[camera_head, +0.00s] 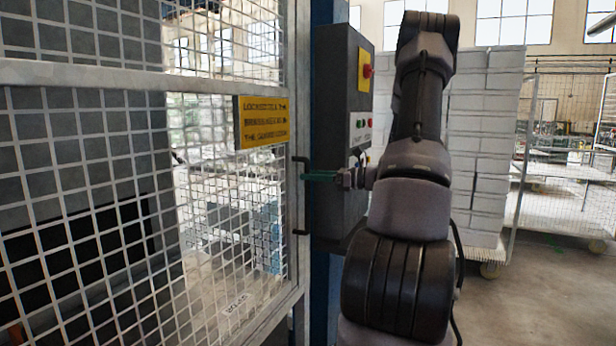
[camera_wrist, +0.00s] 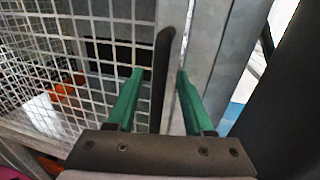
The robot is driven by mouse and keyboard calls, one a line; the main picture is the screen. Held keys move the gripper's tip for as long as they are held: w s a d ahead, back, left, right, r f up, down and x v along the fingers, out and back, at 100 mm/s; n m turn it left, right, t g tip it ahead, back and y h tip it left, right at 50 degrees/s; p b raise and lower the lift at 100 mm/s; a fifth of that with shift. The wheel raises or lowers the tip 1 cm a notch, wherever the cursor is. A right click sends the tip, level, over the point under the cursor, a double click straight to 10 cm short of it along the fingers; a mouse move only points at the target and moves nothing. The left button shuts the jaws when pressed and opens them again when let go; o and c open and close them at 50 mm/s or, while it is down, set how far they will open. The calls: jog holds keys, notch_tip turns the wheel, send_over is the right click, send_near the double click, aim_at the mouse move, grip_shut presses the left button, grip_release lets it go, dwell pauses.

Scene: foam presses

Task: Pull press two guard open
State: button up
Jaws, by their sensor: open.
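The press guard (camera_head: 90,75) is a light metal frame filled with wire mesh, on the left in the head view; it looks shut against the blue post. Its dark upright handle (camera_head: 301,200) is on the right edge of the frame. My gripper (camera_head: 310,176) reaches the handle's upper part from the right. In the wrist view my gripper (camera_wrist: 160,78) has its two green fingers apart, with the dark handle (camera_wrist: 162,75) standing between them. Gaps show on both sides of the handle. In the head view my arm covers part of what is behind it.
A grey control box (camera_head: 340,110) with red and green buttons is just right of the handle, close behind my gripper. A yellow sign (camera_head: 262,122) hangs on the guard. White stacked blocks (camera_head: 485,140) on a wheeled cart stand behind my arm. Floor is clear at the lower right.

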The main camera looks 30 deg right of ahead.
jog(key=shift+x, duration=0.8)
grip_shut()
dwell(0.9)
